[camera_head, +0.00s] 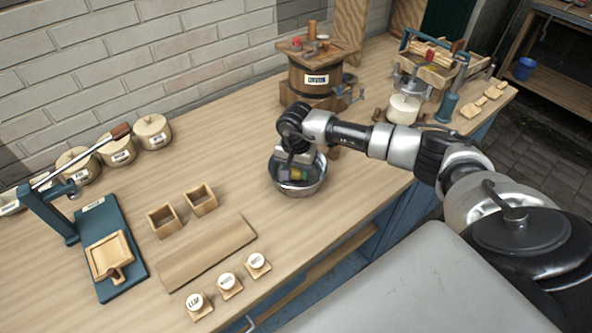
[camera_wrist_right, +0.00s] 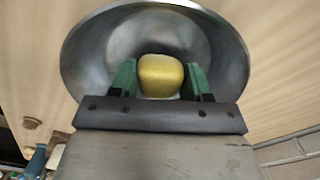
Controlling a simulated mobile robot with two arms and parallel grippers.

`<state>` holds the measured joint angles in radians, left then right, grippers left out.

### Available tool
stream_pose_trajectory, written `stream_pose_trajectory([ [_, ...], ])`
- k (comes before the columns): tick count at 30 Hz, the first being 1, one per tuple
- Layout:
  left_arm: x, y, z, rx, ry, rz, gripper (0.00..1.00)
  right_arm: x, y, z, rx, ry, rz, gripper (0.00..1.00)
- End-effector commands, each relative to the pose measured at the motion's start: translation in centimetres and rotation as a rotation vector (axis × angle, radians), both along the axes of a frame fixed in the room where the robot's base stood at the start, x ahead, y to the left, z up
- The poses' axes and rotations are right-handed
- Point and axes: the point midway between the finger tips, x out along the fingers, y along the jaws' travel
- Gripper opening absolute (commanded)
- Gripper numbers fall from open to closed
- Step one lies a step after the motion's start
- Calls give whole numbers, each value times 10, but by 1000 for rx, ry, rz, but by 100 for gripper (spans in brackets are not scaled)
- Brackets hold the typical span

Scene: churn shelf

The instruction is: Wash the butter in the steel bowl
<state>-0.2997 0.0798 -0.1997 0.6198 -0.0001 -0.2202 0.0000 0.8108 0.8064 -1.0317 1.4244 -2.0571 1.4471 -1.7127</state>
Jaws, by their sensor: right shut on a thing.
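The steel bowl (camera_head: 301,187) stands on the wooden bench near its front edge. My right gripper (camera_head: 296,172) reaches down into it from above. In the right wrist view the green fingers of my right gripper (camera_wrist_right: 160,82) are shut on the yellow butter (camera_wrist_right: 161,76), one finger on each side. The butter is inside the bowl, whose rim shows in the wrist view (camera_wrist_right: 75,60). I cannot tell whether the butter touches the bowl's bottom. Only a little of the butter (camera_head: 296,174) shows in the head view. My left gripper is not in view.
A wooden barrel churn (camera_head: 309,79) stands behind the bowl. A blue lever press (camera_head: 101,248), two small wooden boxes (camera_head: 166,219), a flat board (camera_head: 205,254) and several labelled stamps (camera_head: 230,282) lie to the left. Lidded pots line the wall. The bench between boxes and churn is clear.

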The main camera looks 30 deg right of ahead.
Motion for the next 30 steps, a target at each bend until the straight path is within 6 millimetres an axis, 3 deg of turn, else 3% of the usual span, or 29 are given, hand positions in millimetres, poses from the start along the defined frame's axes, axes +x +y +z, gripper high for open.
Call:
stream_pose_trajectory([
  [24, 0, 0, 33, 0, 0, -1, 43, 0, 0, 60, -1, -1, 0, 24],
  [30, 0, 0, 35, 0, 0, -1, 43, 0, 0, 66, -1, -1, 0, 24],
])
